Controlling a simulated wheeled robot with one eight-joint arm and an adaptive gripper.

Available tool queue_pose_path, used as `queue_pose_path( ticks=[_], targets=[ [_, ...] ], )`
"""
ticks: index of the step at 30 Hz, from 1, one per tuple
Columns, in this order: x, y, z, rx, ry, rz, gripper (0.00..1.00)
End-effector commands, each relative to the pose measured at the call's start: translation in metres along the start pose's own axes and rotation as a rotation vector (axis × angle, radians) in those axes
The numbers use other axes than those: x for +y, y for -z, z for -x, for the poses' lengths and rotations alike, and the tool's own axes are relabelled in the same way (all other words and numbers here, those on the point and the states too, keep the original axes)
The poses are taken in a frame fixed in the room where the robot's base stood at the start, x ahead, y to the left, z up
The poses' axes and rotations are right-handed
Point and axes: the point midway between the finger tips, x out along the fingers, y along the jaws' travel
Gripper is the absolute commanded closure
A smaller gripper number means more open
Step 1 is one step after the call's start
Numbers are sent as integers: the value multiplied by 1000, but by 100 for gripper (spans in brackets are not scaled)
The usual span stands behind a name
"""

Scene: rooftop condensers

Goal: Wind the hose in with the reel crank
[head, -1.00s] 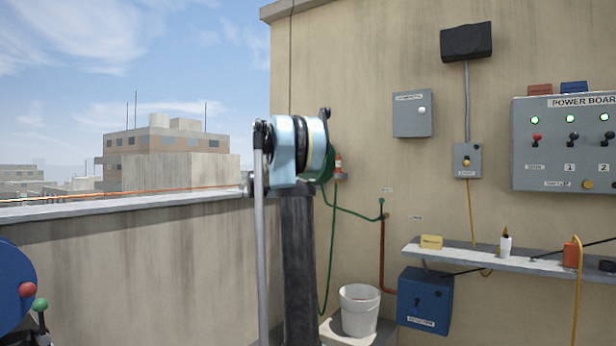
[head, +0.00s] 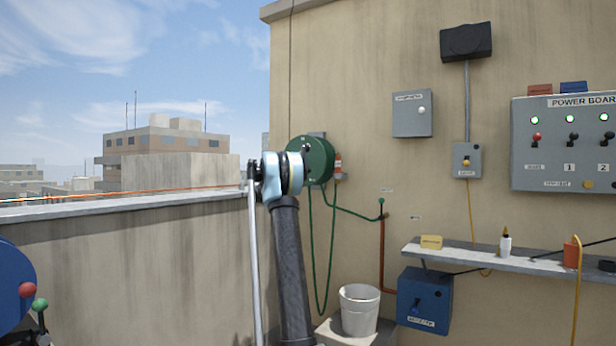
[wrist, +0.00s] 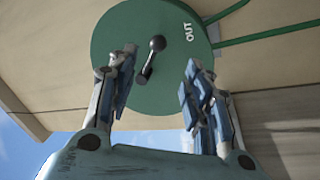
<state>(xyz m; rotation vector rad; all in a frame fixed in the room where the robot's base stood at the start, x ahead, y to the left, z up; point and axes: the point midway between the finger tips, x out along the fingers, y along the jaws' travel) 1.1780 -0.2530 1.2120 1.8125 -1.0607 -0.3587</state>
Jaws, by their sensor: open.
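The green hose reel (head: 318,158) is on the wall beyond my arm in the head view, its left part hidden by my arm. A green hose (head: 332,240) hangs from it. In the wrist view the reel (wrist: 120,40) faces me, with "OUT" lettered at its upper right. Its crank (wrist: 151,60) is a short bar with a dark ball knob, standing between and beyond my fingertips. My gripper (wrist: 158,82) is open, one finger on each side of the crank, and I see no clear contact. In the head view my gripper cannot be made out behind my arm.
A white bucket (head: 360,310) stands below the reel. A blue box (head: 424,300) hangs under a shelf (head: 480,256) with small items. A parapet (head: 130,205) runs along the left. A copper pipe (head: 382,258) rises beside the bucket.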

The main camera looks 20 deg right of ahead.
Motion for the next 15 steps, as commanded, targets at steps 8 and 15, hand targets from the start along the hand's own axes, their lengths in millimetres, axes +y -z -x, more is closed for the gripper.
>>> queue_pose_path(
  ticks=[8, 15],
  targets=[
    [0, 0, -51, -1, 0, -1, 54],
    [0, 0, -91, -1, 1, 0, 54]
  ],
)
